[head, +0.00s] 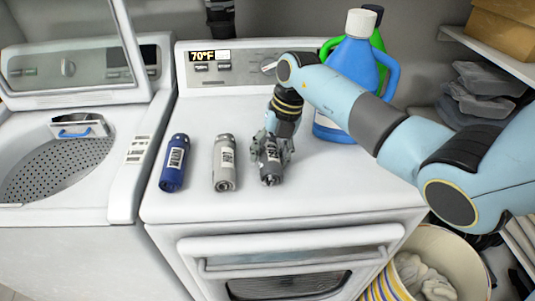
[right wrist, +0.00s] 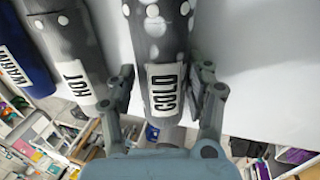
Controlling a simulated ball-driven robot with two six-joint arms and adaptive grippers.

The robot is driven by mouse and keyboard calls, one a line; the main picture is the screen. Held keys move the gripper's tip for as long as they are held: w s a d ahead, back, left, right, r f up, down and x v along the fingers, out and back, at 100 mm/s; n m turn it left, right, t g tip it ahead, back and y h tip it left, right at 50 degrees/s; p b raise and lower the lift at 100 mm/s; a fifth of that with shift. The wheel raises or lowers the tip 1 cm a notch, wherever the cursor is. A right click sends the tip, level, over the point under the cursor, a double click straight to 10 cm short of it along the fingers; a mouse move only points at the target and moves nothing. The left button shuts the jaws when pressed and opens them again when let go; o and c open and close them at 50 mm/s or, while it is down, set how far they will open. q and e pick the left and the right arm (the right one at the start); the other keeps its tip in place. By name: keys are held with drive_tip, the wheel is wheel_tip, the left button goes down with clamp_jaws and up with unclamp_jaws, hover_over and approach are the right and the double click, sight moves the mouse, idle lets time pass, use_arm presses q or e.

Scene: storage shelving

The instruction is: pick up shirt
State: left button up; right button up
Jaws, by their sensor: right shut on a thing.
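No garment that is clearly a shirt can be picked out. Crumpled pale cloth (head: 425,277) lies in a round basket at the lower right, and folded dark items (head: 478,92) are stacked on the right shelf. My right gripper (head: 270,150) is over the dryer top, shut on a dark grey canister (head: 271,174). In the right wrist view, the gripper (right wrist: 160,88) has a finger on each side of this canister (right wrist: 158,40), whose label reads COLD. I cannot tell whether it is lifted. My left gripper is not in view.
A blue jug (head: 352,68) is behind my arm. An open washer (head: 110,190) is at left. The dryer's front top is clear.

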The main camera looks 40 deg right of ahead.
sight(264, 154)
drive_tip(key=shift+r, duration=0.4)
drive_tip(key=r, duration=0.1)
drive_tip(key=r+b, duration=0.1)
drive_tip(key=a+r, duration=0.1)
drive_tip(key=shift+s+r, duration=0.3)
drive_tip(key=s+a+r+b, duration=0.2)
drive_tip(key=s+a+r, duration=0.4)
drive_tip(key=s+a, duration=0.1)
drive_tip(key=shift+a+r, duration=0.3)
drive_tip(key=shift+a, duration=0.05)
drive_tip(key=shift+s+f, duration=0.1)
drive_tip(key=shift+f, duration=0.05)
